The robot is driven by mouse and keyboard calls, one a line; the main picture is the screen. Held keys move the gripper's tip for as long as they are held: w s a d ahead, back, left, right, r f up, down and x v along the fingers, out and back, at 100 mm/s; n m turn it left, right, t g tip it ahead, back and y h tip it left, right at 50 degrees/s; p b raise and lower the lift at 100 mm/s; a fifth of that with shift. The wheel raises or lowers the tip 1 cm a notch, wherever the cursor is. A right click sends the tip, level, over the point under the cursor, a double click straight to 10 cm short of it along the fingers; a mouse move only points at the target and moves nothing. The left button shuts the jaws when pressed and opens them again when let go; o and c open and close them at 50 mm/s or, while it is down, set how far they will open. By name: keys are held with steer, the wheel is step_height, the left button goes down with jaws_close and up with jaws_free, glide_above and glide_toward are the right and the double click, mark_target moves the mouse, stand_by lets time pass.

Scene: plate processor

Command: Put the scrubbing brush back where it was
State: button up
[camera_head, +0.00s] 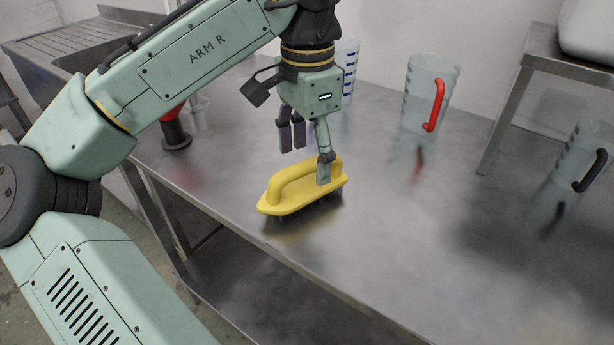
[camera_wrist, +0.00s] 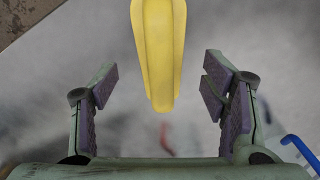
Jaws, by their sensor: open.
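The yellow scrubbing brush (camera_head: 303,188) is on the steel table (camera_head: 400,235), near its front edge, with its handle up and dark bristles below. My gripper (camera_head: 307,150) points down over the brush. One finger overlaps the near right part of the handle in the head view, and the other finger pads are behind it. In the wrist view, my gripper (camera_wrist: 158,88) is open, with purple pads on both sides. The yellow brush (camera_wrist: 160,50) shows between and beyond them, with a gap on each side. I cannot tell whether any finger touches it.
A clear jug with a red handle (camera_head: 428,95) and one with a black handle (camera_head: 580,165) stand to the right. A blue-marked container (camera_head: 347,65) is behind my gripper. A red and black object (camera_head: 174,130) is at left. The table's middle is clear.

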step_height(320, 180, up, 6)
steer(key=shift+f, duration=0.25)
steer(key=shift+d, duration=0.1)
